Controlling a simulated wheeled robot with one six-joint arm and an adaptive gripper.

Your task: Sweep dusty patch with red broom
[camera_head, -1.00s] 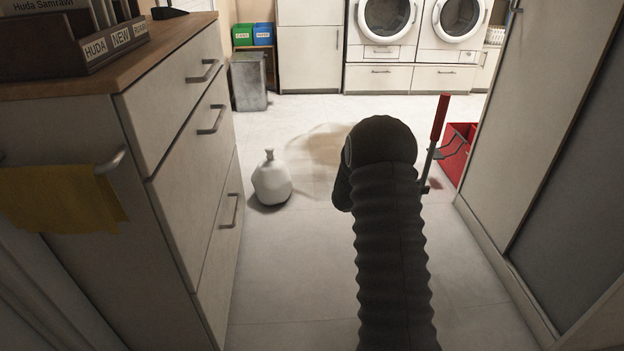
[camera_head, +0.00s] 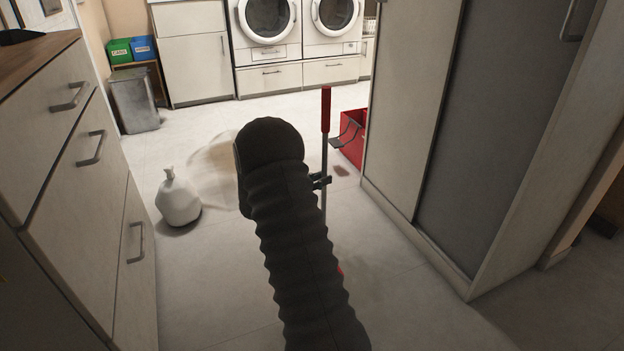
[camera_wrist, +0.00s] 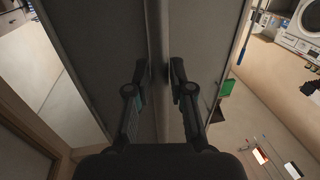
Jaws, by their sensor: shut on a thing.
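The red broom stands roughly upright, with its red grip (camera_head: 326,110) at the top of a thin grey shaft. My gripper (camera_head: 321,181) is shut on the shaft, partly hidden behind my dark arm. A bit of red low beside my arm may be the broom's head; most of the lower end is hidden. In the wrist view, my gripper's fingers (camera_wrist: 158,80) stand either side of a grey upright strip that looks like the shaft. The tan dusty patch (camera_head: 212,172) lies on the floor left of my gripper, partly hidden by my arm.
A white tied bag (camera_head: 178,200) stands at the patch's left edge. Drawers (camera_head: 75,200) line the left, and a tall cabinet (camera_head: 410,110) stands at right. Open floor lies between.

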